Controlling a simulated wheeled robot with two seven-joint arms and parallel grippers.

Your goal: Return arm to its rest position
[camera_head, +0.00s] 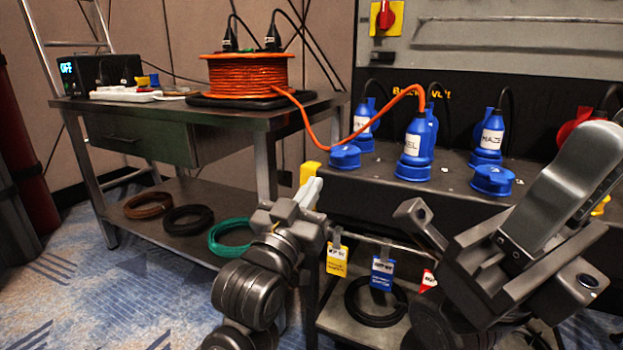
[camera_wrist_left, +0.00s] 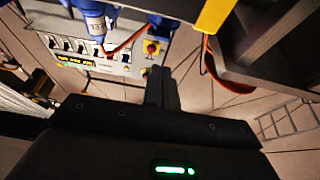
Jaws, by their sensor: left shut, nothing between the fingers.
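My left gripper (camera_head: 311,192) is in front of the bench and the plug box, near a yellow block on the box's left corner. In the left wrist view its dark fingers (camera_wrist_left: 162,88) are together with nothing between them. No object is held. My right arm (camera_head: 500,255) fills the lower right of the head view. Its fingers cannot be made out clearly.
A steel bench (camera_head: 265,118) at the left carries an orange cable reel (camera_head: 247,77). Coils lie on its lower shelf. A black box (camera_head: 455,178) with blue connectors (camera_head: 417,145) stands in the middle. Tags hang from a bar below. Carpet shows at lower left.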

